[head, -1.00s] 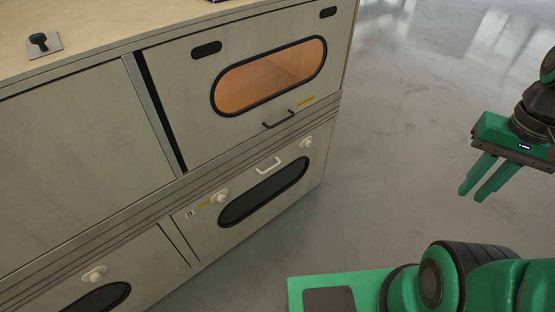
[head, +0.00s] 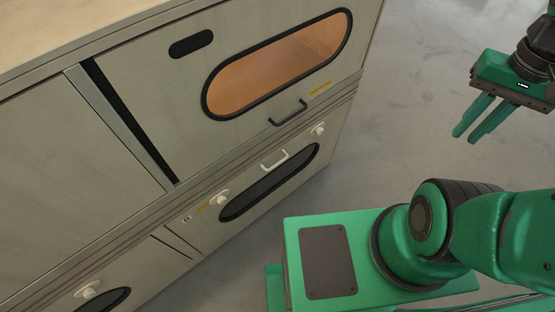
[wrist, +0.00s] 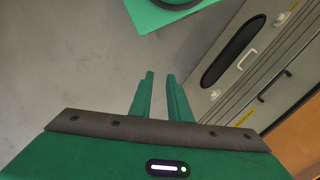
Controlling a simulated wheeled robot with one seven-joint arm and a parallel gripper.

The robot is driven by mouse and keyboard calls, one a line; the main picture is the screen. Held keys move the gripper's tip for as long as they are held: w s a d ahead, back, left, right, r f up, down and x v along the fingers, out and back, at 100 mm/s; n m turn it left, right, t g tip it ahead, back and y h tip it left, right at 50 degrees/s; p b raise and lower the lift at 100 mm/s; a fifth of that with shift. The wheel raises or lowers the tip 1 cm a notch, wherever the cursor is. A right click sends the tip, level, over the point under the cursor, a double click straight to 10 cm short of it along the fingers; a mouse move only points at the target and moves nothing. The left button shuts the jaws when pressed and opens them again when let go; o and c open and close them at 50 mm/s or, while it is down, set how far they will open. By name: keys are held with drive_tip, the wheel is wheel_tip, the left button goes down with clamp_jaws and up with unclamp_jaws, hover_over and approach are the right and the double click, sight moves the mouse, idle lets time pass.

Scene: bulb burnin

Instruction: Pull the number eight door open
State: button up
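Two doors show in the cabinet's right column. The upper door (head: 150,83) is shut, with an orange-lit oval window (head: 275,66) and a black bar handle (head: 287,112). The lower door (head: 203,233) is shut, with a dark oval window (head: 270,183) and a white handle (head: 275,158). A small dark mark (head: 187,218) sits on its left, too small to read, so I cannot tell which door is number eight. My gripper (head: 466,138) is open and empty, well right of both doors. In the wrist view the white handle (wrist: 248,59) lies right of my fingers (wrist: 160,76).
White knobs (head: 219,198) flank the lower door's window. Another lower door with a white knob (head: 89,290) stands at the far left. The pale cabinet top (head: 60,28) is above. Grey floor (head: 400,110) lies open between the cabinet and my gripper.

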drive_tip(key=w+a+f+n+g+y, duration=0.1)
drive_tip(key=w+f+n+g, duration=0.1)
drive_tip(key=w+f, duration=0.7)
drive_tip(key=n+g+y, duration=0.1)
drive_tip(key=g+y, duration=0.1)
drive_tip(key=y, duration=1.2)
approach(277, 164)
drive_tip(key=x, duration=1)
drive_tip(key=shift+w+f, duration=0.2)
drive_tip(key=shift+f, duration=0.1)
clamp_jaws()
drive_tip(key=shift+d, duration=0.1)
